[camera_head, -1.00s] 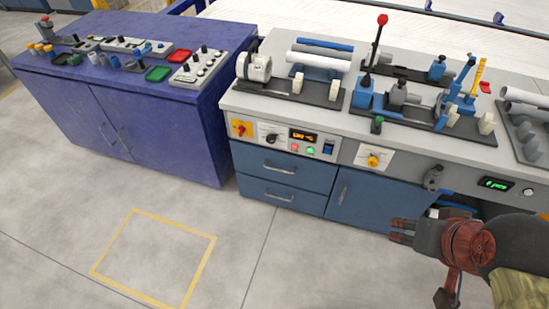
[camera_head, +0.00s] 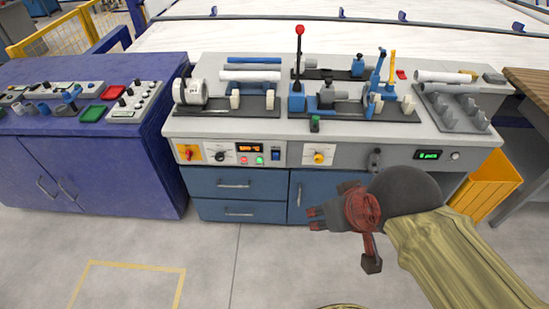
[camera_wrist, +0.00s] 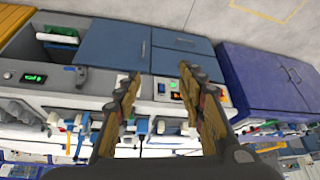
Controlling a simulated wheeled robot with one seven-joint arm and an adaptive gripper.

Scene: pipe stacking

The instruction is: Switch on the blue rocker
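The blue rocker (camera_head: 276,155) is a small dark blue switch on the front panel of the grey workbench, right of the orange display (camera_head: 249,149) and the red and green buttons. In the wrist view the rocker (camera_wrist: 161,88) shows small between the fingers, near the green and red buttons (camera_wrist: 175,90). Whether it is on or off is too small to tell. My gripper (camera_head: 313,219) is in front of the blue cabinet doors, below and right of the rocker and apart from it. In the wrist view my gripper (camera_wrist: 160,80) has its fingers spread with nothing between them.
A red-yellow rotary switch (camera_head: 188,152) and a yellow knob (camera_head: 318,157) share the front panel. A red-topped lever (camera_head: 299,40) and clamps stand on the bench. A purple cabinet (camera_head: 95,165) stands left, a yellow bin (camera_head: 487,185) right. The floor in front is clear.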

